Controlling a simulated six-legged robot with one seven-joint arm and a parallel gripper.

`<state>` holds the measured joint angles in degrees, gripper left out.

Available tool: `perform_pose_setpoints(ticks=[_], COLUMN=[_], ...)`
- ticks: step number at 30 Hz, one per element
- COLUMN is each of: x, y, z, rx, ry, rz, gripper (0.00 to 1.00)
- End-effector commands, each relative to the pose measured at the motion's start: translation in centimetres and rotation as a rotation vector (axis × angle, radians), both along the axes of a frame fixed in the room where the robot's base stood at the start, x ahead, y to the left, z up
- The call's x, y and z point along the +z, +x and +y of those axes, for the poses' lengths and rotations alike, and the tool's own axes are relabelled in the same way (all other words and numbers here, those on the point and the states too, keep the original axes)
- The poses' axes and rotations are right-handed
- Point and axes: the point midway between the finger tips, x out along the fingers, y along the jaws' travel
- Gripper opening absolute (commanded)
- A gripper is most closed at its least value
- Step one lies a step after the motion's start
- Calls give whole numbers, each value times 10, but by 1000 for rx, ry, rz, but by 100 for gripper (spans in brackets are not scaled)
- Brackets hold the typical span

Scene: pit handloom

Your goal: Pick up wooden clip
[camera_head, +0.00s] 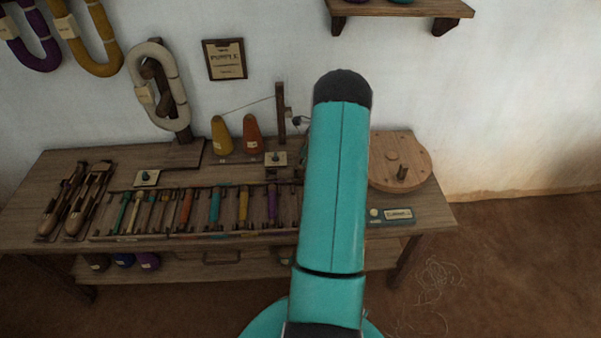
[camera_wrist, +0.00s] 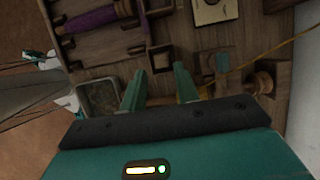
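In the wrist view my gripper (camera_wrist: 158,78) points at the bench with its two teal fingers apart. I see nothing held between them. A small brown wooden piece (camera_wrist: 160,58), possibly the wooden clip, lies just beyond the fingertips, roughly in line with the gap. The view is dark, so I cannot be sure what it is or whether a finger touches it. In the head view my teal arm covers part of the bench, and I cannot make out the clip or my gripper there.
The wooden bench (camera_head: 60,230) holds a tray of coloured bobbins (camera_head: 165,234), yellow and orange cones (camera_head: 221,136) and a round wooden board (camera_head: 415,160). In the wrist view, a purple bobbin (camera_wrist: 92,20) lies upper left, a dark square dish (camera_wrist: 100,97) beside the left finger, and a round wooden piece (camera_wrist: 263,82) at right.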

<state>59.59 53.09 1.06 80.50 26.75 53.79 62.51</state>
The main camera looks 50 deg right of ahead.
Motion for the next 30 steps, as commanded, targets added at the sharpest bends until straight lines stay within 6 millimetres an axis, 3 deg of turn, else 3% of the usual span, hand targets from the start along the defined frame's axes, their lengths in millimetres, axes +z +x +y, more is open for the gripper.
perform_pose_setpoints(ticks=[8, 16, 24, 29, 30], x=[-21, -58, -63, -63, -63], y=[6, 15, 17, 17, 17], z=[5, 11, 13, 13, 13], rx=[1, 1, 1, 1, 1], ry=[0, 0, -2, -2, -2], rz=[0, 0, 0, 0, 0], gripper=[31, 31, 31, 1, 0])
